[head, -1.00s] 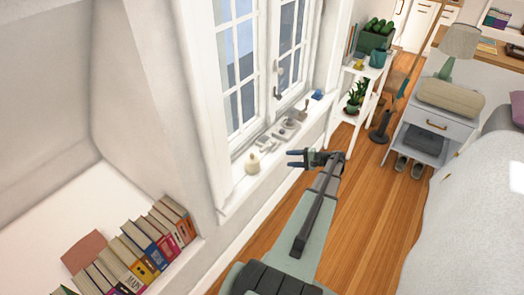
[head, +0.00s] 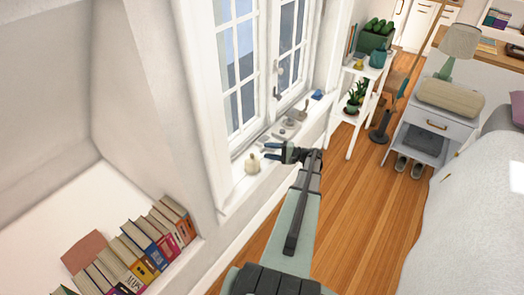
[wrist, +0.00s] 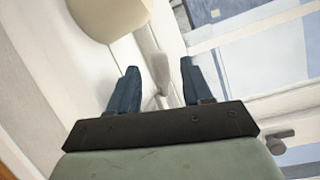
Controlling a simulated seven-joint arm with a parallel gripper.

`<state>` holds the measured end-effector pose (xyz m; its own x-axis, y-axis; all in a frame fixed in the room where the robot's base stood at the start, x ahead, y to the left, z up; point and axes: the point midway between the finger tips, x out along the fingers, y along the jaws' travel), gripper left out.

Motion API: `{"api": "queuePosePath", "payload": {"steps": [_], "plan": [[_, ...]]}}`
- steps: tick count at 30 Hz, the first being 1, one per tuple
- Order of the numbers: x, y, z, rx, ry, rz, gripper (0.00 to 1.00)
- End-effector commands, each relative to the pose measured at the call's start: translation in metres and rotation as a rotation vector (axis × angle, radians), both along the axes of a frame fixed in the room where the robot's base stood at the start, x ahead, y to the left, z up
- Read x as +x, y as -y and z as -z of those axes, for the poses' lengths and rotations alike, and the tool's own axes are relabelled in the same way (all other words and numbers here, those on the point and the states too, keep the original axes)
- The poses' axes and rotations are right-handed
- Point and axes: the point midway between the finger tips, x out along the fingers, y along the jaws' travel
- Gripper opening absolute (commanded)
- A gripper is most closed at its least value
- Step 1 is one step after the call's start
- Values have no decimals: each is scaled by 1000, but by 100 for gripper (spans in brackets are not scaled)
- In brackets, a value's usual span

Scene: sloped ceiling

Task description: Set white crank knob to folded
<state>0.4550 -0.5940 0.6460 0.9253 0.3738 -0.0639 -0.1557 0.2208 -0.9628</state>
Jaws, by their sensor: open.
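My gripper (head: 270,151) is open and empty over the window sill. In the wrist view its two dark blue fingers (wrist: 156,90) stand apart. Beyond the gap between them is a pale grey-white elongated shape (wrist: 157,67); I cannot tell whether it is the white crank knob or part of the window surround. In the head view small grey and white fittings (head: 284,131) lie on the sill just behind my gripper. My gripper hides part of that row, and the knob cannot be made out clearly.
A cream jar (head: 252,163) stands on the sill left of my fingertips and shows large in the wrist view (wrist: 108,14). The window (head: 243,65) rises behind the sill. A blue item (head: 317,95) lies farther along. Books (head: 150,240) fill the lower left; a white plant shelf (head: 347,113) stands beyond.

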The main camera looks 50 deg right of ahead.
Motion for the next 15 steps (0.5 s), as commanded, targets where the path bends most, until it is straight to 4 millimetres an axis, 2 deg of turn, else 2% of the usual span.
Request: {"api": "queuePosePath", "payload": {"steps": [6, 15], "plan": [[26, -11, 2, 0, 0, -1, 50], [36, -15, 3, 0, 0, 1, 50]]}}
